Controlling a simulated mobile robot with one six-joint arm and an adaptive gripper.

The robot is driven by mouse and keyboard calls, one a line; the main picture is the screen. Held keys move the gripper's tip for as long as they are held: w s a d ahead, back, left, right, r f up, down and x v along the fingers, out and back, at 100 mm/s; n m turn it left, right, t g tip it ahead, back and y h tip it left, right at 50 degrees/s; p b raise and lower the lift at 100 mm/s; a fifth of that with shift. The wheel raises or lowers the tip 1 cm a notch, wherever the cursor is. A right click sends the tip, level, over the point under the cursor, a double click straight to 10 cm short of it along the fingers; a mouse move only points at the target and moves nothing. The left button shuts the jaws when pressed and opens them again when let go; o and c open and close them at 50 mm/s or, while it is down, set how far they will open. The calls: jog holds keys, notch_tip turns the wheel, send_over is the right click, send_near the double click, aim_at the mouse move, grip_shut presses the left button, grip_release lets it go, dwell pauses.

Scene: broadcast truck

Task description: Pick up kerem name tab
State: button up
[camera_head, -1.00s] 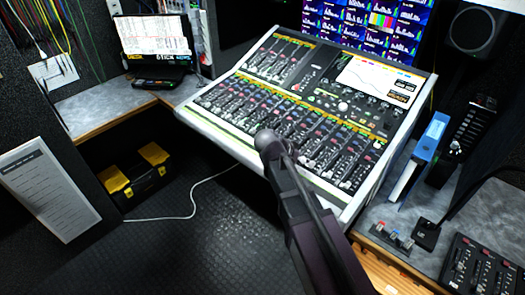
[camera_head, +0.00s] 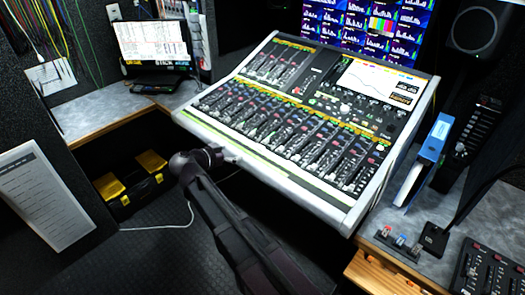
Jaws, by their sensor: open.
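I cannot make out a name tab reading "Kerem" in this view. The mixing console (camera_head: 270,165) fills the middle. It has rows of faders and knobs, a lit screen, and coloured strips with small labels that are too small to read. My arm reaches up from the bottom of the picture. Its far end, with my gripper (camera_head: 216,155), shows small and dark by the console's front left edge. The jaws are open, and I see nothing held. Whether the gripper touches the console, I cannot tell.
A black and yellow toolbox (camera_head: 131,184) is on the floor below. At right are a blue binder (camera_head: 431,140), small coloured switches (camera_head: 398,240) and a control panel (camera_head: 488,270).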

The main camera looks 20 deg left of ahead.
jog(key=b, duration=0.3)
send_near(260, 147)
jog(key=shift+a+x, duration=0.15)
jog(key=shift+x, duration=0.85)
jog(key=shift+a+x, duration=0.1)
jog(key=shift+x, duration=0.9)
jog(key=shift+w, duration=0.25)
jog(key=b+x, duration=0.2)
jog(key=x, duration=0.2)
jog(key=shift+s+d+f, duration=0.15)
jog(key=shift+d+f, duration=0.05)
jog(key=shift+w+d+f, duration=0.1)
jog(key=shift+w+d, duration=0.1)
jog(key=shift+w, duration=0.2)
jog(key=c, duration=1)
